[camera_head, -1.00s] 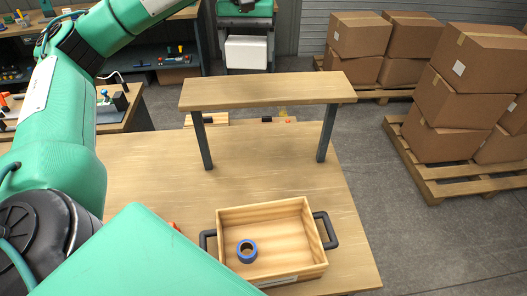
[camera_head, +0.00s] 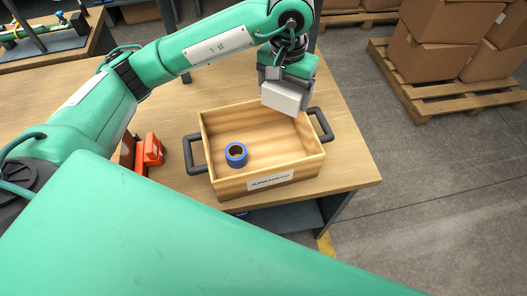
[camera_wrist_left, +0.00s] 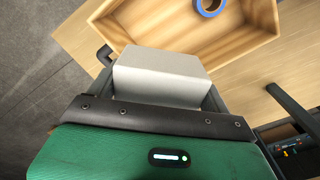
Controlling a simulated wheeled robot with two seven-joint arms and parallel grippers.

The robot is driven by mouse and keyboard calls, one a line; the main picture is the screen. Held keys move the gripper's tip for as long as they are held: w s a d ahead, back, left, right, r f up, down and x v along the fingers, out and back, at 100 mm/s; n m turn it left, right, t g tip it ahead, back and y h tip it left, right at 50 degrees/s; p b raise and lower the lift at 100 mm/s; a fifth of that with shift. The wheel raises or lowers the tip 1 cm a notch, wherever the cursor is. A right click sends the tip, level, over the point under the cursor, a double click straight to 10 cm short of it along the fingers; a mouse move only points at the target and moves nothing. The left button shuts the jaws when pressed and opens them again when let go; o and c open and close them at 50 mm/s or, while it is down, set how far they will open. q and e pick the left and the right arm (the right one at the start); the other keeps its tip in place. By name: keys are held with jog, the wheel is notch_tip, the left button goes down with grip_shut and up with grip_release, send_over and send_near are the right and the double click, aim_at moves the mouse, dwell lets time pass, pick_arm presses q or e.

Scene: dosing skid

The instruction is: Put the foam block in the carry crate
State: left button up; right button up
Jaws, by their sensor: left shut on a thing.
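A white foam block (camera_head: 285,97) is held in my left gripper (camera_head: 284,84), which is shut on it. The block is at the far right part of the wooden carry crate (camera_head: 232,184), seemingly above its rim; the exact height is hard to tell. The crate has dark handles at both ends. In the left wrist view the foam block (camera_wrist_left: 160,76) sits in front of the gripper (camera_wrist_left: 160,98), with the crate (camera_wrist_left: 262,40) beyond it. My right gripper is not in view.
A blue tape roll (camera_head: 236,154) lies in the crate's left part. An orange object (camera_head: 151,150) stands on the table left of the crate. The crate's right part looks empty. Stacked cartons (camera_head: 440,50) stand on a pallet at the back right.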

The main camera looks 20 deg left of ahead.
pick_arm(q)
jog(key=p, duration=0.3)
send_over(279, 150)
notch_tip(279, 150, down, 15)
jog(key=shift+f, duration=0.1)
notch_tip(279, 150, down, 4)
jog(key=shift+r, duration=0.25)
jog(key=shift+f, duration=0.3)
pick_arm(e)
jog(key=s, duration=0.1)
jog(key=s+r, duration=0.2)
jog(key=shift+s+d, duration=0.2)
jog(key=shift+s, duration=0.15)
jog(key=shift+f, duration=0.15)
pick_arm(q)
jog(key=shift+f, duration=0.2)
jog(key=o, duration=0.9)
jog(key=shift+r, duration=0.1)
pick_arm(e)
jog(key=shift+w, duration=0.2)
pick_arm(q)
jog(key=shift+r, duration=0.1)
